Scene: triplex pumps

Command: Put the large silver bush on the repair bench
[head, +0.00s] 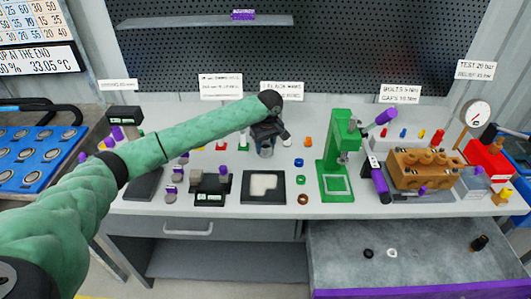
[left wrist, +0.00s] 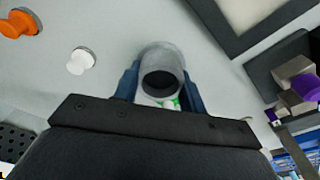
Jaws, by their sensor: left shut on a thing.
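The large silver bush (left wrist: 163,62) is a plain grey hollow cylinder with a dark bore, between the blue fingers of my left gripper (left wrist: 158,88) in the left wrist view. In the head view my left gripper (head: 268,132) points down over the repair bench (head: 250,213), and the bush (head: 265,151) shows below it, behind the black-framed tray. The gripper is shut on the bush. I cannot tell whether the bush touches the bench top. My right gripper is not in view.
A black-framed tray (head: 246,187) lies just in front. A green press (head: 340,165) stands to the right, then a bronze pump block (head: 423,168). Small orange and white pegs stand near the gripper. A black scale (head: 211,187) is to the left.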

